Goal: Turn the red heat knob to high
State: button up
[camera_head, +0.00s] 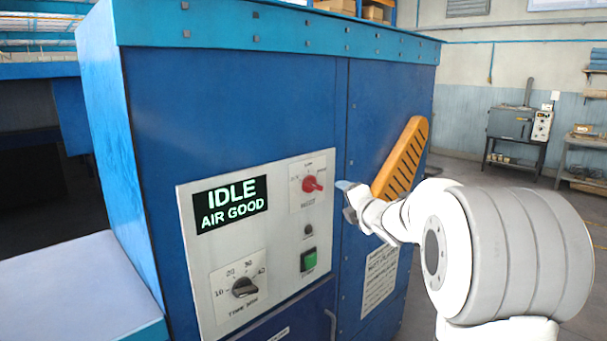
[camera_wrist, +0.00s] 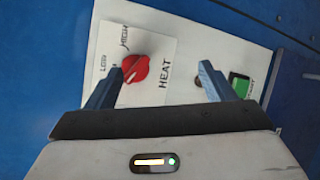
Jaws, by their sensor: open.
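The red heat knob (camera_head: 311,184) sits on a white plate near the top right of the control panel (camera_head: 205,261). In the wrist view the red knob (camera_wrist: 135,68) shows beside the left finger's tip, with the labels LOW, HIGH and HEAT around it. I cannot tell its exact setting. My gripper (camera_head: 348,190) is just right of the knob in the head view. In the wrist view my gripper (camera_wrist: 164,72) is open with nothing between its fingers. The left finger's tip overlaps the knob's lower left edge in the picture; I cannot tell whether they touch.
A display (camera_head: 231,205) reads IDLE, AIR GOOD. A black time dial (camera_head: 244,287) and a green button (camera_head: 308,260) are on the same panel.

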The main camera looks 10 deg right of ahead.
aim_at(318, 186)
jog(key=w+a+n+y+p, duration=0.1)
jog(key=w+a+n+y, duration=0.1)
jog(key=w+n, duration=0.1)
jog(key=w+a+n+y+p, duration=0.2)
jog(key=w+n+y, duration=0.1)
jog(key=w+n, duration=0.1)
jog(key=w+a+r+n+g+y+p, duration=0.1)
jog(key=w+a+n+y+p, duration=0.1)
jog(key=n, duration=0.3)
jog(key=shift+w+a+n+y, duration=0.4)
jog(key=shift+w+a, duration=0.2)
jog(key=shift+w, duration=0.15)
jog(key=shift+c, duration=0.3)
